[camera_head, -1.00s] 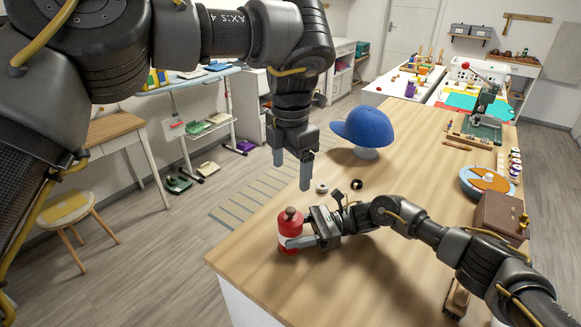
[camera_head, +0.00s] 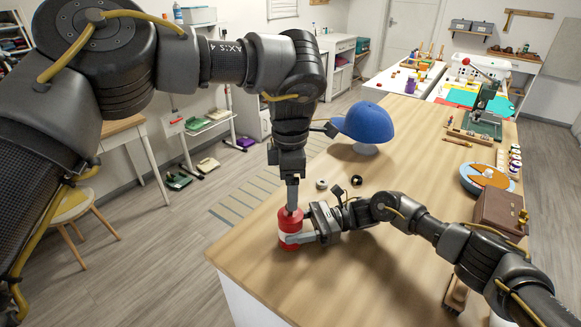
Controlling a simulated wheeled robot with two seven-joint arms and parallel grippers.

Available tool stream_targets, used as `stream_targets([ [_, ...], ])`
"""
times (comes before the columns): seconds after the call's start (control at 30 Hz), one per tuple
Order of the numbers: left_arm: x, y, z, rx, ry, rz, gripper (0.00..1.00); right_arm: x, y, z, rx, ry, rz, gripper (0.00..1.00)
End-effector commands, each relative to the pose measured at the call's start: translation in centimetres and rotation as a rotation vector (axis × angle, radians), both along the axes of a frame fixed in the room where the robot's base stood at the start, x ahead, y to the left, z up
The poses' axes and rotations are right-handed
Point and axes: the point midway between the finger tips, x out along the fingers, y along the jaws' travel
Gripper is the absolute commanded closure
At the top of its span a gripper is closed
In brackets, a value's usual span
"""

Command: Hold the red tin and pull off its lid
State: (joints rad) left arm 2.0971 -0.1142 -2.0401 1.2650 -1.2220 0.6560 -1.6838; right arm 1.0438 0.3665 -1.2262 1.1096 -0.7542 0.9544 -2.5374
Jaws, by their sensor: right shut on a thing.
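The red tin (camera_head: 287,226) stands upright near the table's left front edge, with a white band around its middle. My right gripper (camera_head: 297,238) is shut on the tin's side from the right. The lid (camera_head: 290,212) is on top of the tin, its knob now mostly hidden. My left gripper (camera_head: 292,199) points straight down from above, with its fingertips at the lid. The fingers overlap in this view, so whether they are open or closed on the knob cannot be told.
On the wooden table (camera_head: 390,255), a small white ring (camera_head: 321,184) and a dark ring (camera_head: 356,180) lie behind the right gripper. A blue cap (camera_head: 366,123) sits on a stand farther back. A brown box (camera_head: 499,216) stands at right.

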Motion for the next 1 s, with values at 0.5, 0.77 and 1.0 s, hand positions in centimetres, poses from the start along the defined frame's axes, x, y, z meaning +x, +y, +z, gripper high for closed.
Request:
stream_targets([
  [0.5,0.0,0.0,-6.3,0.001,0.000,0.001,0.23,0.0,0.0,-0.2,-0.004,0.002,-0.001,0.90],
  [0.77,0.0,0.0,-6.5,0.000,0.000,0.001,0.23,0.0,0.0,-0.2,-0.004,0.002,-0.001,0.90],
  [1.0,0.0,0.0,-6.4,0.000,0.000,0.001,0.51,0.0,0.0,-0.3,-0.005,0.002,-0.001,0.90],
])
